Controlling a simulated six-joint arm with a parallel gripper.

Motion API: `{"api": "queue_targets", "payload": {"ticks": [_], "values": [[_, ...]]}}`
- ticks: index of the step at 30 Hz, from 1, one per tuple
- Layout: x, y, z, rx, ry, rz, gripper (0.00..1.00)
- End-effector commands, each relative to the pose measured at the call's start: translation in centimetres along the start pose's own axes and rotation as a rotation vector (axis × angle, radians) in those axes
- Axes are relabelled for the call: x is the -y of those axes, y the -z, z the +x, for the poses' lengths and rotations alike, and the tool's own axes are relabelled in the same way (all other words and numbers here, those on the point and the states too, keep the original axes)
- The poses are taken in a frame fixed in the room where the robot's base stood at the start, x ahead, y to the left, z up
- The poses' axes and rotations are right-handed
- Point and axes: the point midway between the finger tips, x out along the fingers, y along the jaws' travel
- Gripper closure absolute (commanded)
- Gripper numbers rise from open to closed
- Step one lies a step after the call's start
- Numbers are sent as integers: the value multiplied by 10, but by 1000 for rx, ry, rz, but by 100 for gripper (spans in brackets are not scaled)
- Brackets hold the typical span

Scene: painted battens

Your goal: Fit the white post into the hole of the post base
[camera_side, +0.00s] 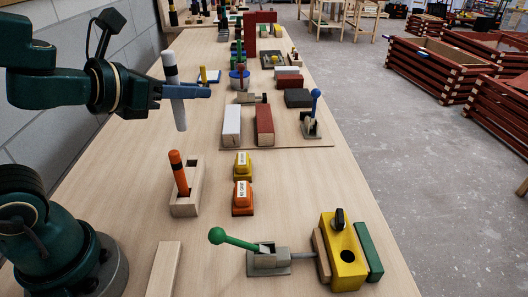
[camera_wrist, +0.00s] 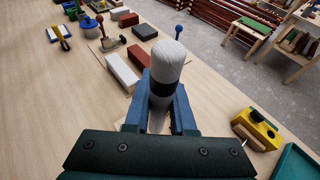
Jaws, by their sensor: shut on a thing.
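My gripper (camera_side: 186,91) is shut on the white post (camera_side: 179,116), which has a black band near its upper end. The post is held nearly upright with a slight tilt, clear above the table. In the wrist view, the post (camera_wrist: 169,60) stands between the blue fingers of my gripper (camera_wrist: 161,98). The post base (camera_side: 183,209) is a pale wooden block on the table, below and nearer the camera than the post. My gripper mostly hides the base in the wrist view.
Yellow (camera_side: 243,165) and orange (camera_side: 243,197) blocks stand right of the base. White (camera_side: 232,126) and red (camera_side: 264,126) blocks lie farther back. A green-handled clamp (camera_side: 268,262) and yellow holed block (camera_side: 347,256) are in front. Bare table surrounds the base's left side.

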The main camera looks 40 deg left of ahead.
Motion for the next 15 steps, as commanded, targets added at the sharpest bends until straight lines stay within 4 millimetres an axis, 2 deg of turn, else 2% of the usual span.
{"api": "queue_targets", "payload": {"ticks": [9,15], "values": [[9,5,0,0,55,22,100],[1,-3,3,1,53,9,100]]}}
